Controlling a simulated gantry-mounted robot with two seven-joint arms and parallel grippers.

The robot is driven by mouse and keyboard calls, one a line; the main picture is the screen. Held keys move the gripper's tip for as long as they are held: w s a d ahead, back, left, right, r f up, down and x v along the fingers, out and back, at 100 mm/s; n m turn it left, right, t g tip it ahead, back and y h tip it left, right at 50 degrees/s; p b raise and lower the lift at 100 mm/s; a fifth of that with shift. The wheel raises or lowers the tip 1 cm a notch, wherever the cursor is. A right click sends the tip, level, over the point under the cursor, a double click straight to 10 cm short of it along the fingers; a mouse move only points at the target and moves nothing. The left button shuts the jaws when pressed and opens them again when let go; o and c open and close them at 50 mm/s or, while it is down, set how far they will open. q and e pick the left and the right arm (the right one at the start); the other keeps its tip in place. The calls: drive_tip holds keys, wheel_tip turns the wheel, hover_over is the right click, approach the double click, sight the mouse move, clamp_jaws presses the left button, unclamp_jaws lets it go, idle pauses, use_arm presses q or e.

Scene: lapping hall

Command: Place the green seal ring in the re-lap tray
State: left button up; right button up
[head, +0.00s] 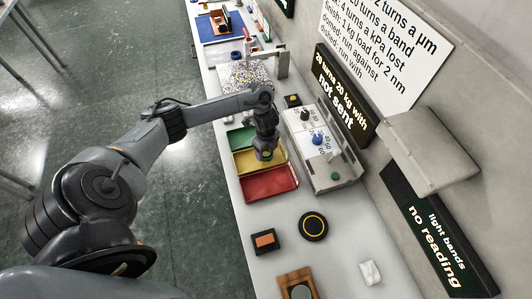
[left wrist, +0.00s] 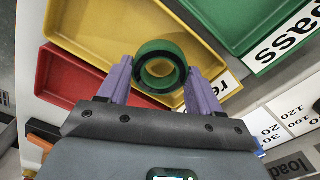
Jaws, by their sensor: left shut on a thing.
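The green seal ring (left wrist: 161,48) is between the two purple fingers of my left gripper (left wrist: 160,80) in the left wrist view, and the gripper is shut on it. Through the ring the yellow floor of a tray shows. That yellow tray (left wrist: 95,22), with a label partly reading "re", lies below the ring. In the head view my left gripper (head: 265,154) points down over the yellow tray (head: 242,161), which sits between a green and a red tray. The ring is mostly hidden by the gripper there. Its height above the tray floor is hard to tell. My right gripper does not show.
The green tray (head: 238,139) and red tray (head: 270,184) adjoin the yellow one. A grey fixture with knobs (head: 337,183) stands right of the trays. A black disc (head: 313,226) and an orange-black block (head: 265,241) lie nearer. Bench between them is clear.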

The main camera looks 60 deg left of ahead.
use_arm(q)
drive_tip(key=shift+d+f, duration=0.1)
drive_tip(key=shift+f, duration=0.75)
drive_tip(key=shift+f, duration=0.1)
drive_tip(key=o, duration=1.2)
